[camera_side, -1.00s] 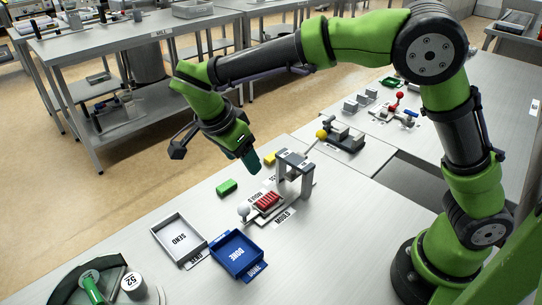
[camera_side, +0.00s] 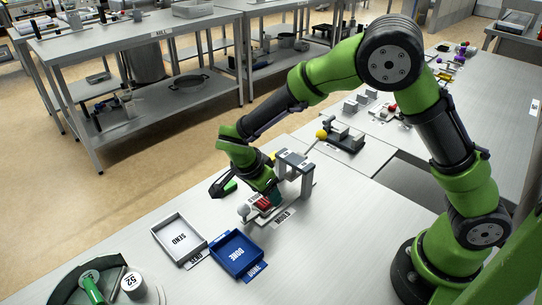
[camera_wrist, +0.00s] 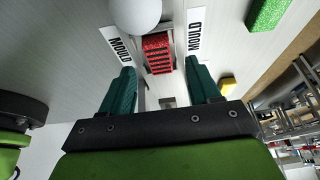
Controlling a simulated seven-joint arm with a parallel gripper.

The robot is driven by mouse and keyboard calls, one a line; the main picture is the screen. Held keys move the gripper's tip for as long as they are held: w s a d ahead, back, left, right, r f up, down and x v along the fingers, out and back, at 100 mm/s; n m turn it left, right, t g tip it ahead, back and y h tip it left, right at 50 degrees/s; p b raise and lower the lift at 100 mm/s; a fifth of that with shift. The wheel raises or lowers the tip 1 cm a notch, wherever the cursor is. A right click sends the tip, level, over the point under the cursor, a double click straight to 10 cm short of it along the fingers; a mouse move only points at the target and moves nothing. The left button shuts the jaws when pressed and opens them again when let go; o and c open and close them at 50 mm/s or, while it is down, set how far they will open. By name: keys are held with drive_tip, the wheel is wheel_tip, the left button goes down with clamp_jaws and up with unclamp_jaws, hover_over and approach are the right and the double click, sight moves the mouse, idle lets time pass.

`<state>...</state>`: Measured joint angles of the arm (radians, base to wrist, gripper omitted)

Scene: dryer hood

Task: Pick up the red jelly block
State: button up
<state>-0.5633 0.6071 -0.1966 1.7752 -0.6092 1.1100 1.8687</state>
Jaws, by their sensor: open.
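The red jelly block (camera_side: 263,204) is ribbed on top and sits in the mould stand on the table, in front of the grey arch. In the wrist view the red block (camera_wrist: 157,53) lies ahead of and between the two teal fingers, with MOULD labels on both sides. My gripper (camera_side: 274,196) is low beside the block in the side view, partly covering it. In the wrist view my gripper (camera_wrist: 160,70) is open with nothing between its fingers. I cannot tell whether a finger touches the block.
A grey arch (camera_side: 294,160) stands close behind the gripper. A white ball knob (camera_side: 243,210) is at the block's near end. A green block (camera_wrist: 268,14) and a yellow block (camera_wrist: 227,86) lie nearby. A grey SEND tray (camera_side: 160,233) and a blue DONE tray (camera_side: 262,253) are in front.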

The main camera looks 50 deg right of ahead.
drive_tip(key=shift+x, duration=1.1)
clamp_jaws()
